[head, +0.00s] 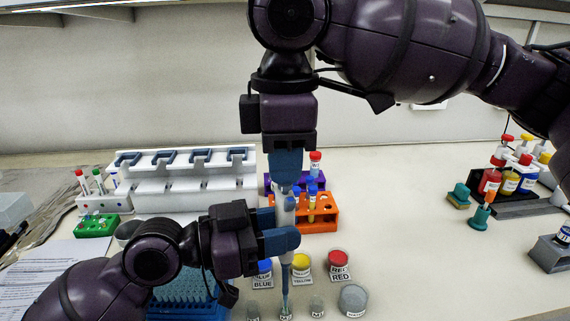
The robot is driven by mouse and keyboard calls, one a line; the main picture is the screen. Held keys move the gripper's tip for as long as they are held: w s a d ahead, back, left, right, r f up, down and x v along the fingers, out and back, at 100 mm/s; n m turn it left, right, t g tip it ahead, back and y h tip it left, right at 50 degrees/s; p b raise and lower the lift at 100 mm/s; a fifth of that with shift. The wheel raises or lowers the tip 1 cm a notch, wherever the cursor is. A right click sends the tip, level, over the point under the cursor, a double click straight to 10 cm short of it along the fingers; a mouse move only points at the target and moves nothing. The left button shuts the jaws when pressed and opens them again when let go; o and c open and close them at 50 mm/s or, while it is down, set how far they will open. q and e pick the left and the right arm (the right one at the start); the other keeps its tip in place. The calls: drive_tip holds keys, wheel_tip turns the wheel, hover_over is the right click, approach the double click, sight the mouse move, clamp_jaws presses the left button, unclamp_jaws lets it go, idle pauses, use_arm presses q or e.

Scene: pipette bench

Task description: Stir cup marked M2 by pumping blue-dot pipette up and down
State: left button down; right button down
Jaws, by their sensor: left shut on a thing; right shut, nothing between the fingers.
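My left gripper (283,241) is shut on a pale pipette (286,220) with a blue lower part, held upright. Its thin tip (285,290) points down at the middle small clear cup (286,316) at the bottom edge; whether it is inside the liquid I cannot tell. That cup's label is cut off and too small to read surely as M2. No blue dot can be made out. My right gripper (286,172) is shut and empty, pointing down with its fingertips directly over the pipette's top; contact is unclear.
Small clear cups (317,307) flank the middle one. Blue (264,268), yellow (301,262) and red (339,262) cups stand behind, with a grey-topped cup (353,298) at right. An orange tube rack (322,222), white pipette stand (190,185) and blue tip box (190,308) stand nearby.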

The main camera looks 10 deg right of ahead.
drive_tip(key=shift+r, duration=0.35)
idle(0.4)
drive_tip(key=shift+f, duration=0.8)
idle(0.6)
drive_tip(key=shift+r, duration=0.85)
idle(0.8)
drive_tip(key=shift+f, duration=0.85)
idle(0.8)
drive_tip(key=shift+r, duration=0.9)
idle(1.0)
drive_tip(key=shift+r, duration=2.95)
